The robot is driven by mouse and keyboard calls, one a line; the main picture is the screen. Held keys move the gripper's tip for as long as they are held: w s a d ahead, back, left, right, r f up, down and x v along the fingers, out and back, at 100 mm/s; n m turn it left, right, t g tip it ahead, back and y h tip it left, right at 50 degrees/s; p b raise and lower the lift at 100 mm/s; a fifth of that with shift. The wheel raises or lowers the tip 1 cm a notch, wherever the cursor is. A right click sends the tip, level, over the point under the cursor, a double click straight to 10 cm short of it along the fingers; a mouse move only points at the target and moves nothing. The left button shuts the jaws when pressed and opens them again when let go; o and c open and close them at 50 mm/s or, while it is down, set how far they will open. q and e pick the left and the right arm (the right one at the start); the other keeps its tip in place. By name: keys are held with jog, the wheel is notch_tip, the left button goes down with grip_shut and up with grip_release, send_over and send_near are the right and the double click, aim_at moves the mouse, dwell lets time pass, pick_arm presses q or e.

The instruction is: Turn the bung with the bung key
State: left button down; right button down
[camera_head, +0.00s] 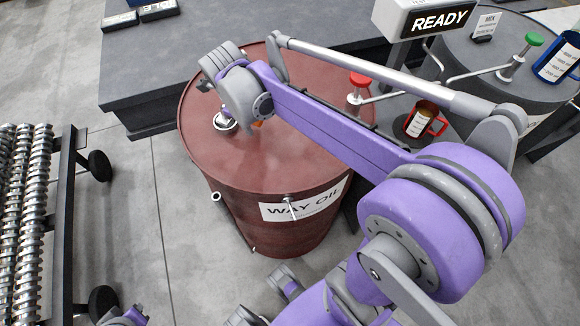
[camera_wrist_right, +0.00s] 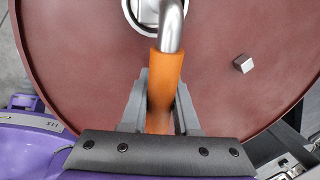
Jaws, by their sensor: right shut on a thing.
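The dark red barrel labelled WAY OIL (camera_head: 235,165) stands upright in the middle of the head view. A pale round bung fitting (camera_head: 225,121) is on its lid. It also shows as a bright ring at the top of the right wrist view (camera_wrist_right: 131,14). My right gripper (camera_wrist_right: 160,105) is shut on the orange handle of the bung key (camera_wrist_right: 166,72) above the lid. The key's bent metal shaft reaches over the ring; whether it is seated cannot be told. In the head view only a speck of orange shows beneath my right wrist. I cannot make out my left gripper.
A small metal block (camera_wrist_right: 243,64) is on the lid. A red-knobbed fitting (camera_head: 359,82) is at the barrel's far right, beside a red mug (camera_head: 437,126). A dark grey barrel (camera_head: 480,55) stands at right. A rack of metal screws (camera_head: 22,205) is at left; floor between is clear.

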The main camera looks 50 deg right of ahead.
jog(key=shift+s+a+m, duration=0.2)
jog(key=shift+a+m, duration=0.65)
jog(key=shift+m, duration=0.35)
jog(key=c, duration=0.6)
grip_release()
jog(key=shift+w, duration=0.1)
pick_arm(q)
notch_tip(320, 180, up, 7)
jog(key=w+p, duration=0.2)
jog(key=p, duration=0.4)
jog(key=shift+r, duration=0.15)
pick_arm(e)
jog(key=r, duration=0.5)
jog(key=a+r, duration=0.1)
jog(key=r, duration=0.5)
jog(key=a+r, duration=0.1)
jog(key=r, duration=0.5)
jog(key=shift+r, duration=0.25)
